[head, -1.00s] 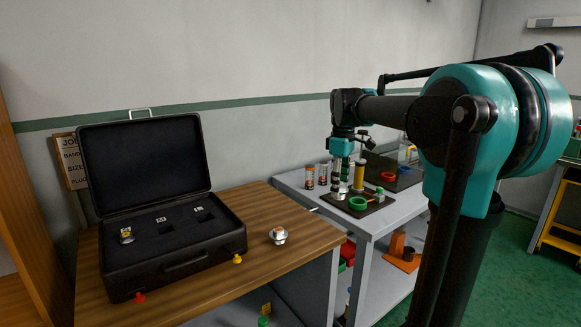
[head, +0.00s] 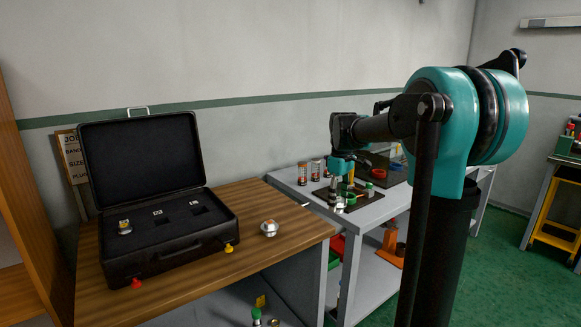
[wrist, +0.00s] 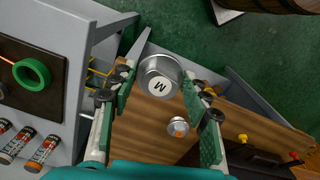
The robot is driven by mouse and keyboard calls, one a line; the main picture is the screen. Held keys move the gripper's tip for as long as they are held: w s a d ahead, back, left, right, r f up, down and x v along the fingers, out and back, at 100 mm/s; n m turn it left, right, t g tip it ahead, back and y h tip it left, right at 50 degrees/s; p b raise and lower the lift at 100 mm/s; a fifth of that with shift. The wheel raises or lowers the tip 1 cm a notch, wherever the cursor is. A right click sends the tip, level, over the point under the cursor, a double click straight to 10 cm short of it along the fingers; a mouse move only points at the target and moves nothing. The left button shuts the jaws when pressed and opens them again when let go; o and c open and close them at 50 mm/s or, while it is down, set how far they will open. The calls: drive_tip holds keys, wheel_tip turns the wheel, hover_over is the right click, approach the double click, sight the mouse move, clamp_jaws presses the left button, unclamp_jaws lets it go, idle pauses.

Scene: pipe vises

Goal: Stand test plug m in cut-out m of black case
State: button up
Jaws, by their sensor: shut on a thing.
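Test plug m (wrist: 158,75), a silver metal cap with a white "M" label, is between the green finger pads of my gripper (wrist: 157,92) in the wrist view. My gripper is shut on it. In the head view my gripper hangs over the near side of the grey table, right of the wooden bench; the plug is too small to make out clearly there. The open black case (head: 170,258) stands on the bench. Its foam shows a silver plug (head: 125,228) at the left and dark cut-outs at the middle (head: 164,226) and right (head: 199,210). Their tags are unreadable.
Another silver plug with an orange mark (head: 270,228) stands on the wooden bench (head: 285,245), right of the case. The grey table (head: 290,180) holds a dark tray, a green ring (wrist: 32,72) and several tubes. The case lid stands upright at the back.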

drive_tip(key=d+f+m, duration=0.1)
drive_tip(key=f+m, duration=0.3)
drive_tip(key=f, duration=1.1)
drive_tip(key=d+f+m, duration=0.2)
drive_tip(key=f+m, duration=0.3)
drive_tip(key=f, duration=1)
drive_tip(key=shift+w+d+m, duration=0.25)
drive_tip(key=shift+m, duration=0.05)
